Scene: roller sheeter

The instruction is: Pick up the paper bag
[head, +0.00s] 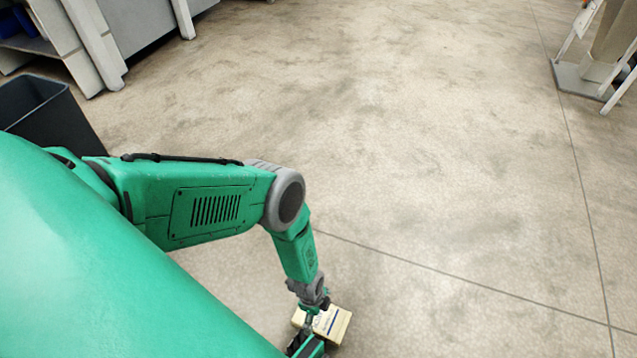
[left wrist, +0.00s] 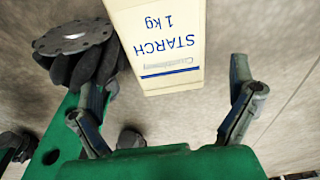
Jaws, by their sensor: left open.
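The paper bag (head: 333,323) is a cream, box-shaped pack on the floor at the bottom middle of the head view. In the left wrist view the bag (left wrist: 160,40) shows blue print reading "STARCH 1 kg", upside down, and runs out of the top edge. My left gripper (head: 314,305) reaches down to the bag in the head view and covers part of it. In the left wrist view my left gripper (left wrist: 165,95) has its fingers spread apart, with the near end of the bag lying ahead between them. Contact is not clear. My right gripper is in neither view.
A dark bin (head: 50,110) stands at the left. Grey-white equipment (head: 80,45) is at the upper left, and a white-framed stand (head: 600,60) is at the upper right. The concrete floor (head: 400,150) between them is clear.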

